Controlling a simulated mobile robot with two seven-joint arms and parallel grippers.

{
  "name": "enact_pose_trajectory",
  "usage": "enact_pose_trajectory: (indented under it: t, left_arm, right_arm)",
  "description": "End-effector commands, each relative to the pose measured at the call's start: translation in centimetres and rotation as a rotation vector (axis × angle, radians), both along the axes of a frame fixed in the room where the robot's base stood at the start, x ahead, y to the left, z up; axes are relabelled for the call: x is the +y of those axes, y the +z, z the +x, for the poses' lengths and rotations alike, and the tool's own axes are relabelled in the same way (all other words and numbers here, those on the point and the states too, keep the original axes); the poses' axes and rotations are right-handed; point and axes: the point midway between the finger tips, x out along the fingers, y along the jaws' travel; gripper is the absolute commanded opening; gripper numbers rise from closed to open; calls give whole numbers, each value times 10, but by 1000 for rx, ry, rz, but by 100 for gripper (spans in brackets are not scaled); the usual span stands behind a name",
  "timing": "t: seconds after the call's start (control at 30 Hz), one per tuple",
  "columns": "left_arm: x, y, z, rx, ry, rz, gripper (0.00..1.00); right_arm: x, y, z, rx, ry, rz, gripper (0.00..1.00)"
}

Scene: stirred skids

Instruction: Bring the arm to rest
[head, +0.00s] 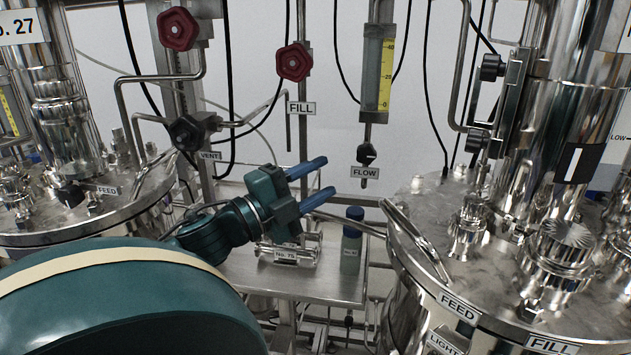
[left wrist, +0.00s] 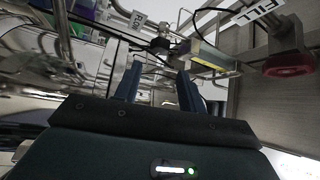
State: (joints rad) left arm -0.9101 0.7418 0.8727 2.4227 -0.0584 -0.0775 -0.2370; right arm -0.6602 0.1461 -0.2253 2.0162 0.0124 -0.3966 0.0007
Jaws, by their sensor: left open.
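My left gripper (head: 312,183) is in the middle of the head view, with its two blue fingers apart and pointing right. Nothing shows between the fingers. It is in front of the wall piping, and in the picture it lies above the small steel shelf (head: 335,285). The left wrist view also shows the open fingers (left wrist: 158,88), empty, pointing toward pipes and the flow gauge. My left arm comes in from the lower left of the head view. My right gripper does not show in either view.
A blue-capped bottle (head: 351,245) and a steel part labelled No. 75 (head: 286,252) are on the shelf, close below the gripper. Steel vessels stand left (head: 95,215) and right (head: 465,275). Red valve knobs (head: 294,62) and a FILL pipe hang behind.

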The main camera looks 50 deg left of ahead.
Motion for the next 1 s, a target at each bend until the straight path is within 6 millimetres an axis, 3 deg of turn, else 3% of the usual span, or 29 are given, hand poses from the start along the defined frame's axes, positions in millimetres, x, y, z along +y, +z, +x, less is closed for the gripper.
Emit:
enact_pose_trajectory:
  t: [0.57,0.67,0.77,0.87,1.0]
  left_arm:
    - [0,0,0,1,1,-1,40]
    - [5,-11,0,24,32,-38,40]
    - [17,-45,-2,105,131,-159,40]
    - [23,-106,-10,252,283,-362,40]
    - [-5,-204,-35,525,484,-667,40]
  right_arm:
    - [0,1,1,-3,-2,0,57]
    - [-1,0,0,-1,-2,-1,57]
    - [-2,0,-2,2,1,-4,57]
    - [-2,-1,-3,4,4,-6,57]
    - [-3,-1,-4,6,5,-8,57]
